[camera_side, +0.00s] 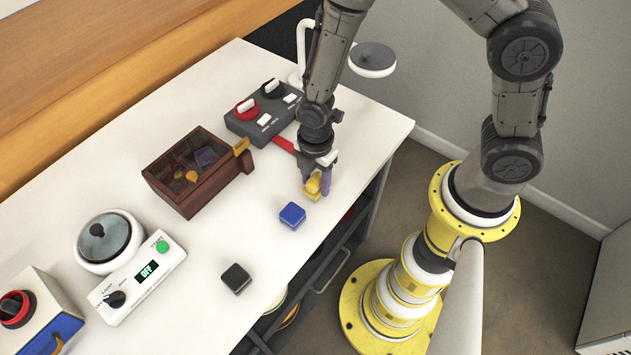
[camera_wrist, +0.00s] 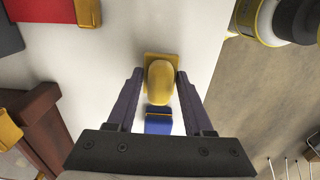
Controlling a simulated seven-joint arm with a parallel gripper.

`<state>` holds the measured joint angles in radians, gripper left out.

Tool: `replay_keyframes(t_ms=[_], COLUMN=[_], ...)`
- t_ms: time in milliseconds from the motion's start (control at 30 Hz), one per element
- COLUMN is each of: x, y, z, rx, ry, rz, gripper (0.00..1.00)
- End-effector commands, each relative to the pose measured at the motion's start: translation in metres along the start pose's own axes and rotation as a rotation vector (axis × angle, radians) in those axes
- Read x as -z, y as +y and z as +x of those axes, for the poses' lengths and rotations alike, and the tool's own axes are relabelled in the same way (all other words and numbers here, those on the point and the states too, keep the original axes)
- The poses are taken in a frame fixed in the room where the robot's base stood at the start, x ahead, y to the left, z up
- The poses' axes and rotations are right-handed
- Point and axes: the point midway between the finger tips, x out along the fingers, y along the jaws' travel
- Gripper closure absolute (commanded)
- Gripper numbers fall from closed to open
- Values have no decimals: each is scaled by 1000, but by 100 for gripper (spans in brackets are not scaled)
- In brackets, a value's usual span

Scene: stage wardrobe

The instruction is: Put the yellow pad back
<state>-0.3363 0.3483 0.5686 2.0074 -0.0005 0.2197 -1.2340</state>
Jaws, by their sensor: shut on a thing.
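The yellow pad (camera_wrist: 161,84) has a rounded knob on a squarish plate. My gripper (camera_wrist: 160,76) is shut on it, with a dark finger on each side of the knob. In the side view the yellow pad (camera_side: 313,186) is at or just above the white table, near its right front edge; I cannot tell whether it touches. My gripper (camera_side: 317,184) points down there and partly hides it. A blue pad (camera_side: 292,215) lies on the table close by, to the lower left; it also shows beneath the knob in the wrist view (camera_wrist: 158,124).
A brown wooden box (camera_side: 181,201) with small items inside stands left of my gripper. A grey control box (camera_side: 258,130) with red and black knobs is behind. A black pad (camera_side: 236,278), a lidded pot (camera_side: 106,266) and a display unit (camera_side: 130,300) are nearer. The table (camera_side: 205,265) is bare between them.

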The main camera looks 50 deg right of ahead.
Motion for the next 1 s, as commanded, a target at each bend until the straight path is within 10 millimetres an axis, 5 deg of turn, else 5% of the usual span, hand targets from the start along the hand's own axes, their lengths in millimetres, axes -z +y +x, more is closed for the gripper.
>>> replay_keyframes(t_ms=[500, 533, 667, 1000], x=[0, 0, 0, 0], y=[1, 1, 1, 1], z=[14, 14, 13, 11], rx=[-2, -2, -3, -3], ry=[1, 1, 1, 1], rz=[0, 0, 0, 0], gripper=[93, 45, 22, 19])
